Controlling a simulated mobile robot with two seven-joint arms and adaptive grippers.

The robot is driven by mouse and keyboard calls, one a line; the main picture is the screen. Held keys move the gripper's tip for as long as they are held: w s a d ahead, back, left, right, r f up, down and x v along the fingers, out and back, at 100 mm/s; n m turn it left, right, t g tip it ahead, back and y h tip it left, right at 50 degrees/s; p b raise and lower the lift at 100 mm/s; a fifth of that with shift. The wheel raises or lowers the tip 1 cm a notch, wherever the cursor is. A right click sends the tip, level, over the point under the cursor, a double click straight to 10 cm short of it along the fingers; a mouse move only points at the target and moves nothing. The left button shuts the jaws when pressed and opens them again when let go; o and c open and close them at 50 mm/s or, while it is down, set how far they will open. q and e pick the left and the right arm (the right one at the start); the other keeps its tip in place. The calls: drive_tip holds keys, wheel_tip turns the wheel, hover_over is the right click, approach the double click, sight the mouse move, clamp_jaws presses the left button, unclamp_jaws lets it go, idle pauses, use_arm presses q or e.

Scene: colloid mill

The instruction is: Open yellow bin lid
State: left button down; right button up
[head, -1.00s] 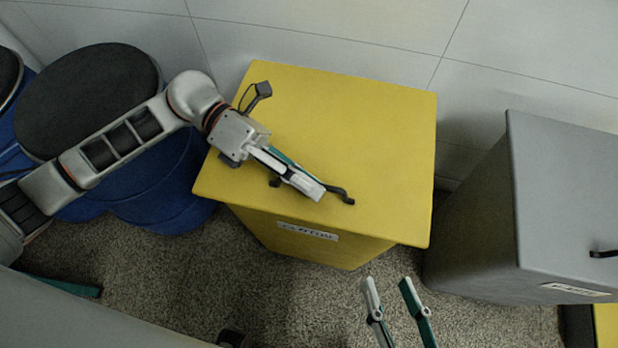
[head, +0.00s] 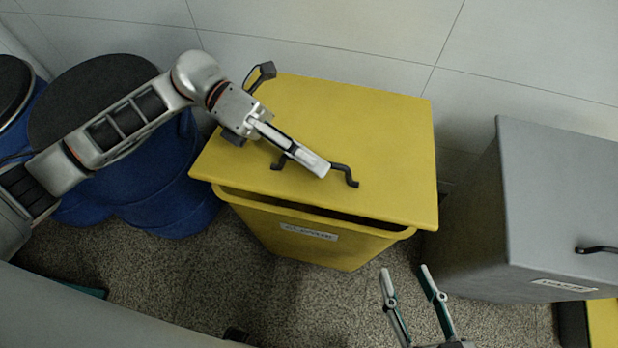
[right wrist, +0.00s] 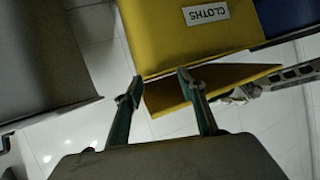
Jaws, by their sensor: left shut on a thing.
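The yellow bin (head: 315,249) stands in the middle of the head view with a label on its front. Its yellow lid (head: 385,135) is tilted up at the front, and a dark gap shows between lid and rim. My left gripper (head: 318,165) is shut on the lid's black handle (head: 346,172), near the lid's front edge. The right wrist view also shows the bin (right wrist: 185,35), labelled CLOTHS, and the raised lid (right wrist: 215,85). My right gripper (head: 405,270) is open and empty, in front of the bin and apart from it.
A grey bin (head: 560,200) with a black handle stands on the right. Blue drums (head: 150,190) with dark tops stand at the left, under my left arm. A tiled wall (head: 330,30) is close behind the yellow bin. Speckled floor (head: 290,300) is free in front.

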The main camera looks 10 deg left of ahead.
use_arm(q)
drive_tip(key=shift+n+g, duration=0.3)
drive_tip(key=shift+n, duration=0.3)
drive_tip(key=r, duration=0.1)
drive_tip(key=w+r, duration=0.1)
drive_tip(key=r, duration=0.1)
drive_tip(key=w+r, duration=0.1)
drive_tip(key=shift+r+p, duration=0.3)
drive_tip(key=shift+p, duration=0.05)
drive_tip(key=w+r+n+h, duration=0.1)
drive_tip(key=w+r+n, duration=0.1)
drive_tip(key=w+r, duration=0.2)
drive_tip(key=shift+w+r+n+g, duration=0.3)
drive_tip(key=shift+r+n, duration=0.1)
drive_tip(key=shift+r, duration=0.6)
use_arm(e)
drive_tip(key=shift+s+d+f+n+g, duration=0.15)
drive_tip(key=shift+d+f+n, duration=0.1)
drive_tip(key=shift+d, duration=0.15)
drive_tip(key=shift+s+d+f+n+g, duration=0.1)
drive_tip(key=shift+d+f+n+g, duration=0.05)
drive_tip(key=shift+d+f, duration=0.15)
drive_tip(key=shift+r, duration=0.15)
use_arm(q)
drive_tip(key=c, duration=2.4)
unclamp_jaws()
drive_tip(key=shift+c, duration=0.2)
drive_tip(key=v, duration=1.2)
drive_tip(key=shift+f, duration=0.3)
